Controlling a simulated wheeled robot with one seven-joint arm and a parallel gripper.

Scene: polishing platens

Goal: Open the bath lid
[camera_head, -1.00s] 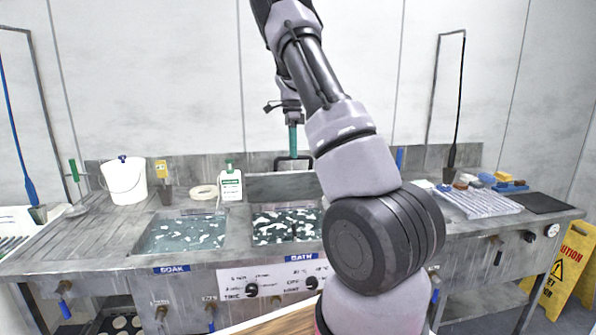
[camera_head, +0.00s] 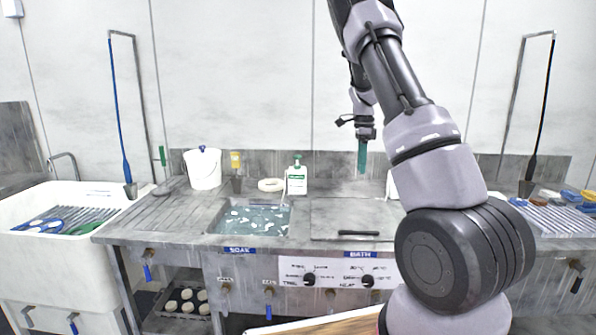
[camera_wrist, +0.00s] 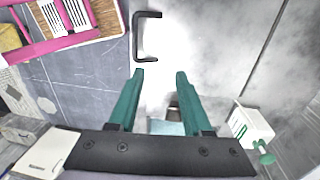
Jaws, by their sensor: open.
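The bath lid (camera_head: 352,213) lies flat and shut over the bath, right of the open soak basin in the head view. Its dark bar handle (camera_head: 358,233) runs along the front edge; the handle also shows near the top of the wrist view (camera_wrist: 136,38). My gripper (camera_head: 362,170) hangs above the back of the lid, pointing down, apart from the handle. In the wrist view its two teal fingers (camera_wrist: 160,74) are spread with nothing between them. The bath's inside is hidden under the lid.
The soak basin (camera_head: 252,219) holds liquid with white flecks. A green-topped bottle (camera_head: 297,180), tape ring (camera_head: 271,185) and white bucket (camera_head: 204,170) stand behind it. A white sink (camera_head: 60,245) is at left. My arm covers the counter right of the lid.

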